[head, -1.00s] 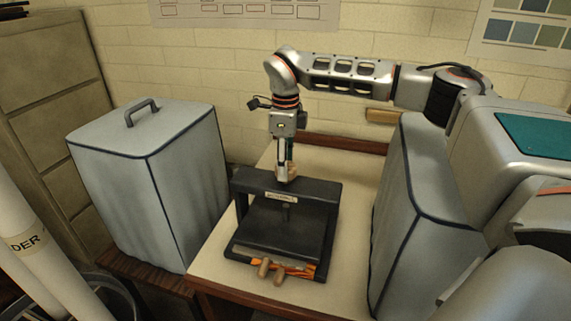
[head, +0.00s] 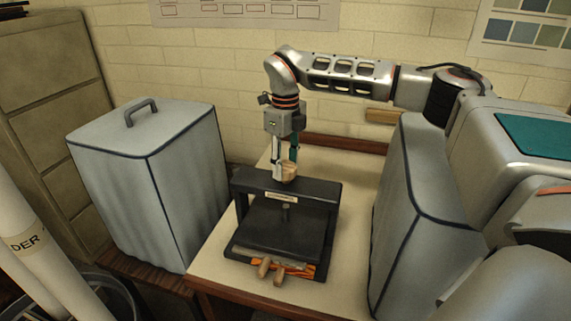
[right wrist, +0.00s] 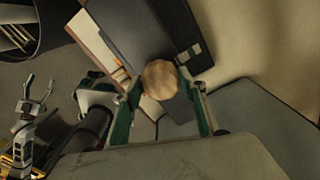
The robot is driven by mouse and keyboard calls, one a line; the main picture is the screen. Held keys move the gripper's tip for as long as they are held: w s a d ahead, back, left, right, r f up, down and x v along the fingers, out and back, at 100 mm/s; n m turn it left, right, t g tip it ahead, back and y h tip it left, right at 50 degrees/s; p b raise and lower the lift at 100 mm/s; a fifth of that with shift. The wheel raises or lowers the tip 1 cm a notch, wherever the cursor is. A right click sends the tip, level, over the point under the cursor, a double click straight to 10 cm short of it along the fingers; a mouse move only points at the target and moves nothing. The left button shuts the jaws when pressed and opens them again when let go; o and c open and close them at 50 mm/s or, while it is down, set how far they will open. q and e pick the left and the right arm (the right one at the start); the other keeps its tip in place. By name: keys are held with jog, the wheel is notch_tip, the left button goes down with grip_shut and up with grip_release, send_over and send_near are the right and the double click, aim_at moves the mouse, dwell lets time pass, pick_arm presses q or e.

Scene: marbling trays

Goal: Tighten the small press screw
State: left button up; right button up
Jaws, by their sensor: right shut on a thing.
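The small press (head: 326,222) is a black frame with a black plate on the table. Its central screw (head: 286,212) shows under the top beam. The screw's round wooden knob (head: 289,171) sits above the beam. My right gripper (head: 285,170) points down and is shut on this knob from two sides. In the right wrist view the pale knob (right wrist: 160,80) lies between the two green-backed fingers. My left gripper (right wrist: 37,92) shows small at the left of that view, its fingers apart and empty; it is outside the head view.
A grey covered box (head: 185,185) with a handle stands left of the table (head: 222,255). Another grey cover (head: 415,220) stands close to the press's right. Wooden pegs (head: 271,269) stick out at the press's front. A brick wall (head: 225,75) is behind.

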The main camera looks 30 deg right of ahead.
aim_at(285, 165)
jog(key=shift+m, duration=1)
jog(key=o, duration=1.1)
jog(key=shift+o, duration=0.2)
notch_tip(285, 165, up, 12)
